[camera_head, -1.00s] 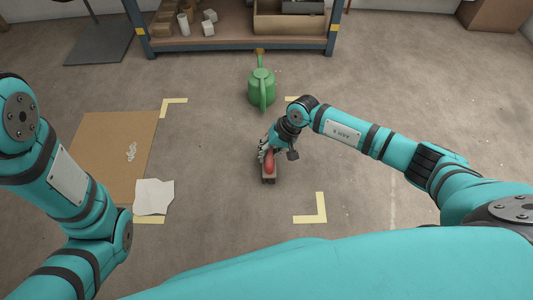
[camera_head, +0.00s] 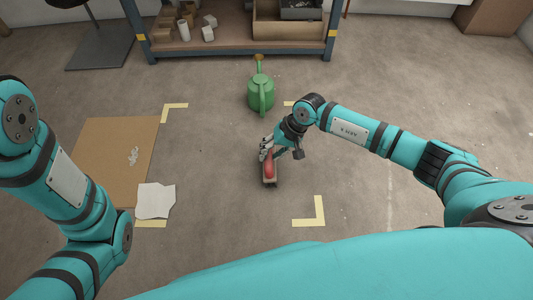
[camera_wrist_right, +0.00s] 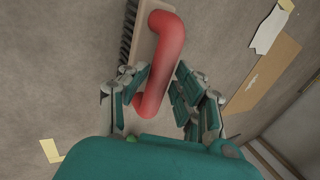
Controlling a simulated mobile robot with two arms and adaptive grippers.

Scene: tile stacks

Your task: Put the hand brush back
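The hand brush (camera_head: 270,172) lies on the floor, with a wooden block, dark bristles and a red curved handle. In the right wrist view the brush's red handle (camera_wrist_right: 165,60) runs between the fingers, with the bristles along the block's left side. My right gripper (camera_head: 272,152) is at the far end of the brush. In the right wrist view my right gripper (camera_wrist_right: 152,88) is open, its fingers spread on either side of the handle with gaps showing. My left arm shows at the left, but its gripper is out of view.
A green watering can (camera_head: 261,92) stands beyond the brush. A brown board (camera_head: 110,160) and a white paper sheet (camera_head: 156,200) lie at the left. A shelf rack (camera_head: 235,44) with boxes stands at the back.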

